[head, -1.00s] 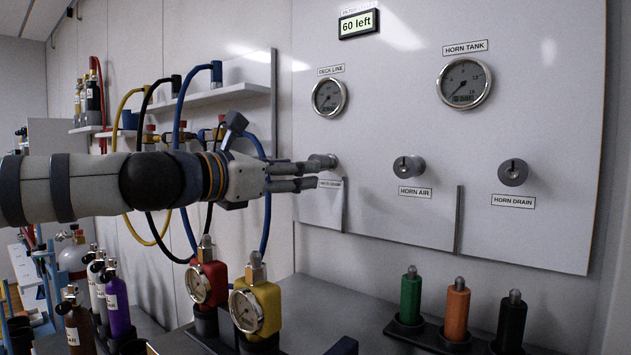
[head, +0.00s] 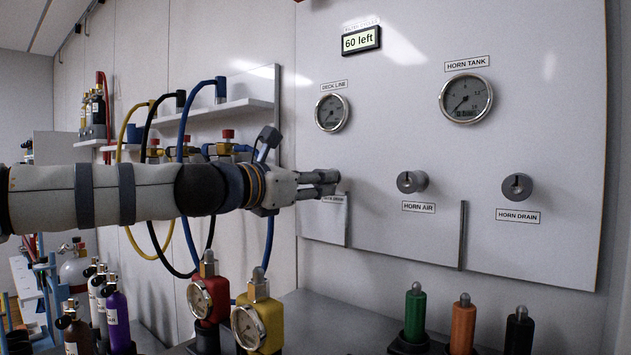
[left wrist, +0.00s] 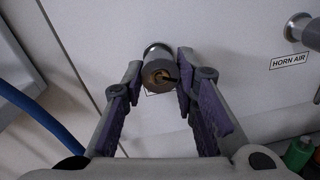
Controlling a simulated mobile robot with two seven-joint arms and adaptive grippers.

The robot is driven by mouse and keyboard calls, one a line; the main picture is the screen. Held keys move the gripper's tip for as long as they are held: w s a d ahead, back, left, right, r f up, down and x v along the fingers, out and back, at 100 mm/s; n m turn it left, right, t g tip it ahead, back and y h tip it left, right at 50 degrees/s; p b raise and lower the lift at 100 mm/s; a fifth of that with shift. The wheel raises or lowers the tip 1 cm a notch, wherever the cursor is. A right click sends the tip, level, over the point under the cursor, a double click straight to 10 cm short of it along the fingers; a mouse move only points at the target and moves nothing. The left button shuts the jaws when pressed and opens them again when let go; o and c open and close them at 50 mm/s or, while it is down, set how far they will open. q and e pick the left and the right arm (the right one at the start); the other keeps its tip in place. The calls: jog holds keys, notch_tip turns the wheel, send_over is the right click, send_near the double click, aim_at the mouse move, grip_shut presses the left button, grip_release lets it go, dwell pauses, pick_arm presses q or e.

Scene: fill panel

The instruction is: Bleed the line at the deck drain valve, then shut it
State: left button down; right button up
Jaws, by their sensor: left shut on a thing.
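The deck drain valve knob (left wrist: 160,72) is a grey round knob on the white panel, below the DECK LINE gauge (head: 332,113). My left gripper (head: 328,183) reaches it from the left and is shut on it. In the left wrist view my gripper (left wrist: 160,80) has one purple-padded finger on each side of the knob. The fingers hide most of the knob in the head view, and its label (head: 333,199) is partly covered. The deck line gauge's small readout is too small to read. My right gripper is not in view.
The HORN AIR knob (head: 411,182) and HORN DRAIN knob (head: 517,187) sit to the right on the panel. A display (head: 361,41) reads "60 left". Hoses (head: 187,125) hang behind my left arm. Red and yellow gauge bodies (head: 259,320) stand below it.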

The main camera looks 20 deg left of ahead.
pick_arm(q)
jog(key=shift+m, duration=0.3)
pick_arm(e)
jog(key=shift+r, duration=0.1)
pick_arm(q)
jog(key=n+p, duration=0.2)
jog(key=n, duration=0.6)
jog(key=n+p, duration=0.3)
jog(key=n, duration=0.5)
jog(key=n+t+y+p, duration=0.1)
jog(key=n+p, duration=0.2)
jog(key=n, duration=0.6)
jog(key=shift+s+d+r, duration=0.1)
jog(key=shift+d+r, duration=0.15)
jog(key=shift+r, duration=0.05)
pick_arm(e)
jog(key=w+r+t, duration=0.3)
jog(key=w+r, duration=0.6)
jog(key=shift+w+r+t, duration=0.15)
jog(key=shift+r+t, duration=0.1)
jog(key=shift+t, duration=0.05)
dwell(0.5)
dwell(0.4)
